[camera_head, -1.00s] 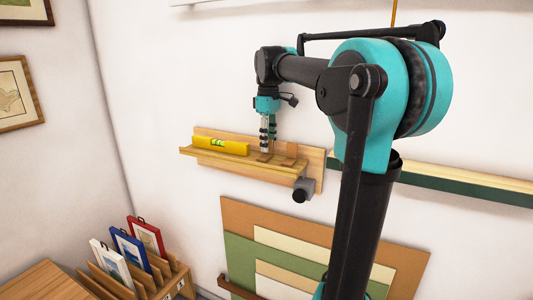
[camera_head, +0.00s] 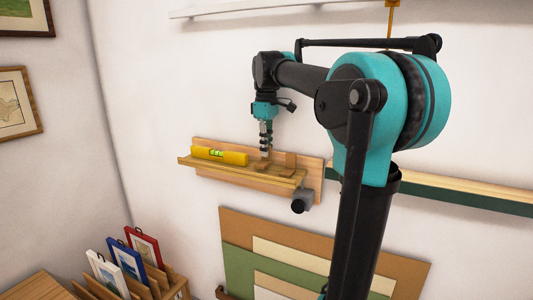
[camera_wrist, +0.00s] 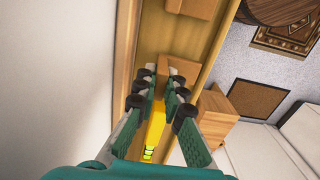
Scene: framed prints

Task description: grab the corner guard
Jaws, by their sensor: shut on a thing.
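My gripper (camera_head: 266,149) points down over the wooden wall shelf (camera_head: 205,168). Its fingers are closed on a small brown corner guard (camera_head: 264,164), which is low on the shelf, right of the yellow spirit level (camera_head: 220,155). In the wrist view, the fingertips (camera_wrist: 159,78) close around the brown guard (camera_wrist: 184,67), partly hiding it. The yellow level (camera_wrist: 153,130) shows between the fingers there. I cannot tell whether the guard still touches the shelf.
A second brown piece (camera_head: 290,161) stands on the shelf just right of my gripper. A dark grey cylinder (camera_head: 301,202) sits below the shelf's right end. A green-edged ledge (camera_head: 450,191) lies further right. Leaning boards (camera_head: 300,235) and a print rack (camera_head: 177,284) stand below.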

